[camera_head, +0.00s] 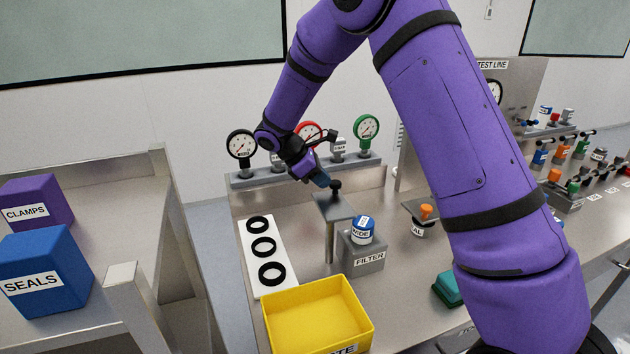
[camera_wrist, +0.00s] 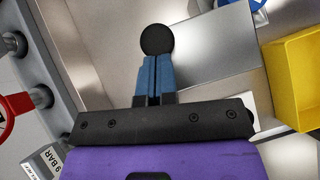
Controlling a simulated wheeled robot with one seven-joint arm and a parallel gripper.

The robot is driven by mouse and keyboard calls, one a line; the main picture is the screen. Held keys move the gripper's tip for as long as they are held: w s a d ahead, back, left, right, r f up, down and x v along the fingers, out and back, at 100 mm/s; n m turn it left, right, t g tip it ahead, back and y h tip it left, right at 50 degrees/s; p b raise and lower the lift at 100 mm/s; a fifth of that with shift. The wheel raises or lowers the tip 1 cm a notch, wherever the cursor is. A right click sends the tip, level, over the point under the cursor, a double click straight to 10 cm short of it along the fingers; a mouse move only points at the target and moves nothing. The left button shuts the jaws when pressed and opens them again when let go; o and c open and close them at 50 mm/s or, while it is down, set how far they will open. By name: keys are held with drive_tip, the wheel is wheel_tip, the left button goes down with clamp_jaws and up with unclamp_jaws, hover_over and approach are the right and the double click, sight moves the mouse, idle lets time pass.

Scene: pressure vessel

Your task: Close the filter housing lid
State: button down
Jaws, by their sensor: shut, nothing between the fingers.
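The filter housing (camera_head: 370,254) is a grey box labelled FILTER on the bench, with a blue cylinder (camera_head: 361,231) marked WIDE standing out of its top. Its lid (camera_head: 334,208) looks like a flat grey plate with a black knob (camera_head: 336,185), raised on a post (camera_head: 329,243) to the left of the cylinder, not over it. My gripper (camera_head: 323,181) is beside the knob, on its left. In the wrist view, the blue fingers (camera_wrist: 152,62) are together, their tips right at the round black knob (camera_wrist: 157,40). I cannot tell whether they touch it.
A yellow tray (camera_head: 318,345) stands in front of the housing. A white board (camera_head: 252,228) with black rings lies to the left. Gauges (camera_head: 366,127) line the bench's back. An orange-knobbed plate (camera_head: 420,212) stands to the right.

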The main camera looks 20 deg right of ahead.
sight(338, 183)
drive_tip(key=shift+s+d+m+g+y, duration=0.2)
drive_tip(key=shift+d+m+g+y, duration=0.1)
drive_tip(key=shift+d+m+g, duration=0.55)
drive_tip(key=d+m, duration=0.1)
drive_tip(key=s+d+m+g, duration=0.1)
drive_tip(key=m, duration=0.1)
drive_tip(key=shift+y, duration=0.4)
drive_tip(key=s+d+m+g+y, duration=0.3)
drive_tip(key=s+m+y, duration=0.5)
drive_tip(key=m, duration=0.4)
drive_tip(key=shift+s+d, duration=0.7)
drive_tip(key=shift+d, duration=0.1)
drive_tip(key=shift+m, duration=0.35)
